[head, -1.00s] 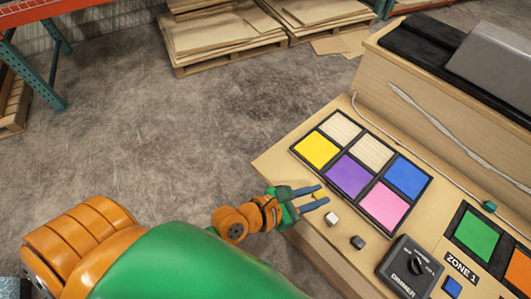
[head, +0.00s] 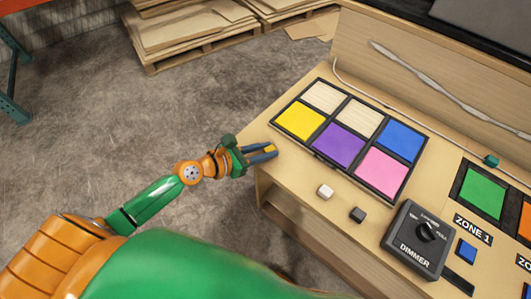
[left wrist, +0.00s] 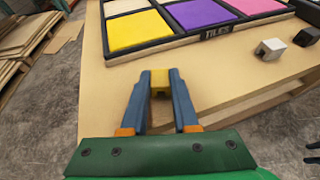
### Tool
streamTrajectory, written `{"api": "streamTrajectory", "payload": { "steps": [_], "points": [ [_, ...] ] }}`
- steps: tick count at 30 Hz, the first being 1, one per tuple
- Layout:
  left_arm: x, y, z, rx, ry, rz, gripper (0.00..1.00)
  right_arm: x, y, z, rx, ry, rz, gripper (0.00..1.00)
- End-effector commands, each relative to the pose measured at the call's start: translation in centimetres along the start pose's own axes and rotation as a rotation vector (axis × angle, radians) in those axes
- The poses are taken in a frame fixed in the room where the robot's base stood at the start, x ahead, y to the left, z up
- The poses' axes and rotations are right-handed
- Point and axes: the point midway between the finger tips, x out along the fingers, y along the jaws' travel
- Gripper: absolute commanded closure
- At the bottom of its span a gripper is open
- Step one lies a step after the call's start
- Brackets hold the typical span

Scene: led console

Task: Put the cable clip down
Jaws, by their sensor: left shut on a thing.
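A small yellow cable clip (head: 269,149) is pinched between the blue fingers of my left gripper (head: 264,153). In the left wrist view the yellow clip (left wrist: 160,81) sits between the two fingertips (left wrist: 159,78), over the bare wood at the console's near edge. In the head view the gripper is at the left corner of the console (head: 262,171), to the left of the tile tray (head: 312,153). I cannot tell whether the clip touches the wood. My right gripper is not in view.
A white clip-like block (head: 325,191) and a black one (head: 357,214) lie in front of the tray. The dimmer box (head: 413,243) stands to their right. A thin cable (head: 400,107) runs behind the tray. Bare wood lies between tray and near edge.

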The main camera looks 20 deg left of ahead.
Motion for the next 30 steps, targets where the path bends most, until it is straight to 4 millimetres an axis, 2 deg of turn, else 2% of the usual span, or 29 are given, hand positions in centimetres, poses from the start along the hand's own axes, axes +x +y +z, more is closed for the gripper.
{"api": "streamTrajectory", "payload": {
  "steps": [5,6,9,20,23,30],
  "points": [
    [0.1,-0.1,-0.2,-0.001,0.000,-0.001,1.00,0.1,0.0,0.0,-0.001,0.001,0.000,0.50],
    [0.1,-0.1,-0.2,-0.001,0.000,-0.001,0.69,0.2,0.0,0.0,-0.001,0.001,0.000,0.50],
    [0.1,-0.1,-0.1,-0.001,0.000,-0.001,0.42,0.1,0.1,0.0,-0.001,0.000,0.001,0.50],
    [-0.2,-0.1,0.2,0.001,0.001,-0.001,0.42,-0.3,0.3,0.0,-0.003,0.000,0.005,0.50],
    [-1.8,0.0,-0.1,0.000,0.004,0.000,0.42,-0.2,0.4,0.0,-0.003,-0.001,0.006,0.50],
    [-7.3,-0.1,-0.5,-0.003,0.007,-0.002,0.42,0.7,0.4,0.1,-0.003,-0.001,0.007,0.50]
  ]
}}
